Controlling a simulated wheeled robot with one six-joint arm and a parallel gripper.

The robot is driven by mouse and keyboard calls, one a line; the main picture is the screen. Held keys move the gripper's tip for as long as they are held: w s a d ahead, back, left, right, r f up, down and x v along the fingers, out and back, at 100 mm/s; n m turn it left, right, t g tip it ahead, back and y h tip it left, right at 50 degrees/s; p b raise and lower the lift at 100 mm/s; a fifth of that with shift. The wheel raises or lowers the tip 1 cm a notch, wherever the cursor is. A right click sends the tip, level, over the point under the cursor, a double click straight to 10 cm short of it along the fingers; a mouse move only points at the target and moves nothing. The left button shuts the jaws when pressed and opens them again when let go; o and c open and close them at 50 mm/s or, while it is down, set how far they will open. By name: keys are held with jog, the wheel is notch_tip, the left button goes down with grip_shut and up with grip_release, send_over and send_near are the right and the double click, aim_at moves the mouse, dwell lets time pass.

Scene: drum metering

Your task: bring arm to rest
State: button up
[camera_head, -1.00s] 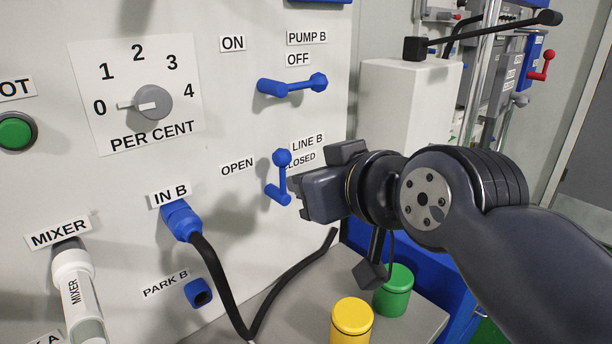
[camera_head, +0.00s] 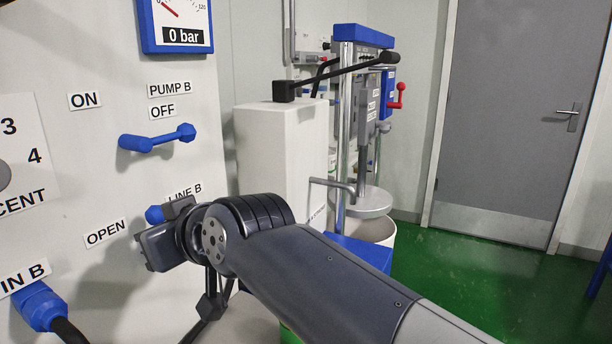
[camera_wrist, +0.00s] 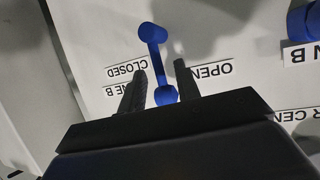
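My gripper (camera_head: 142,252) is in front of the white panel, by the LINE B lever. The lever's blue knob (camera_head: 154,214) shows just above the gripper; its lower part is hidden in the head view. In the wrist view, turned upside down, my two dark fingers (camera_wrist: 160,68) are apart with nothing held. The blue LINE B lever (camera_wrist: 158,60) shows beyond and between them, its pivot end near the fingers. I cannot tell whether a finger touches it. The arm reaches across from the lower right.
The PUMP B lever (camera_head: 157,138) is above, near OFF. The gauge (camera_head: 177,22) reads 0 bar. A blue IN B connector (camera_head: 40,305) with a black hose is lower left. A white cabinet (camera_head: 282,150) stands behind the arm. Green floor (camera_head: 480,275) is open before a grey door (camera_head: 508,120).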

jog(key=shift+x, duration=1.3)
jog(key=shift+d, duration=0.1)
jog(key=v, duration=1.1)
jog(key=x, duration=1.1)
jog(key=shift+w+d+m+g, duration=0.2)
jog(key=shift+w+m+g, duration=0.2)
jog(key=shift+m, duration=0.2)
jog(key=shift+m+g, duration=0.3)
